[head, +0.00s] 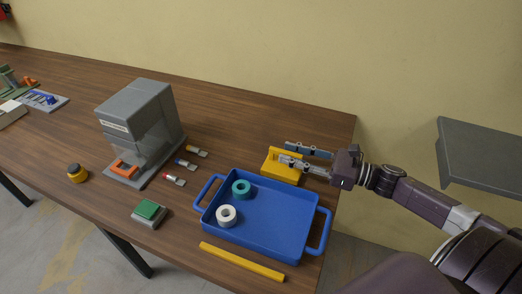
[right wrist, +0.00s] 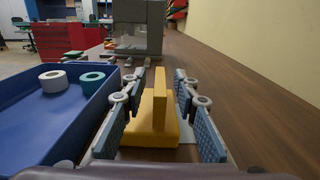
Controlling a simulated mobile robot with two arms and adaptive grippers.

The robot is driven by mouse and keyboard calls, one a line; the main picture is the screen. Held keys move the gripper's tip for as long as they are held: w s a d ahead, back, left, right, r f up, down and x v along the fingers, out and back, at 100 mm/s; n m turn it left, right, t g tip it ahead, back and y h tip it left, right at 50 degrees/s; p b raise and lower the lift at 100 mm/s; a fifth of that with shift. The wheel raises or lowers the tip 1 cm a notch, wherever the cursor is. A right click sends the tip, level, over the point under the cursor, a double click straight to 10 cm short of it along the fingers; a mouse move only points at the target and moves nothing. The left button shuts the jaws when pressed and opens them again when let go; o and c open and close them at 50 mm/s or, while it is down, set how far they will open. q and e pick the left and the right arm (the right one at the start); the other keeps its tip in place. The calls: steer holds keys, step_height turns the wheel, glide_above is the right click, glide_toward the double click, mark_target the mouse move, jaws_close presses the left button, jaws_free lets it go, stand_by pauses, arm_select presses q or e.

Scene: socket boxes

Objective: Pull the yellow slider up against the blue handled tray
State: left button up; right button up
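The yellow slider (head: 270,169) is a block with an upright plate, standing on the table just behind the far edge of the blue handled tray (head: 270,220). In the right wrist view the slider (right wrist: 160,109) stands ahead of my right gripper (right wrist: 159,95), its upright plate between the two spread fingers with visible gaps on both sides. The tray (right wrist: 30,120) is to the left there, and the left finger is between it and the slider. In the head view my right gripper (head: 287,152) reaches in from the right, open. My left gripper is not in view.
A teal roll (head: 241,188) and a white roll (head: 226,215) are in the tray. A yellow bar (head: 242,261) lies in front of it. A grey machine (head: 137,112), a green-topped block (head: 149,213) and small coloured pieces are to the left. The table's right end is close.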

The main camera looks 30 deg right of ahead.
steer(key=shift+w+a+r, duration=0.15)
steer(key=shift+w+a, duration=0.15)
steer(key=shift+w, duration=0.1)
steer(key=shift+p+x, duration=0.5)
steer(key=shift+x, duration=2.7)
jaws_close()
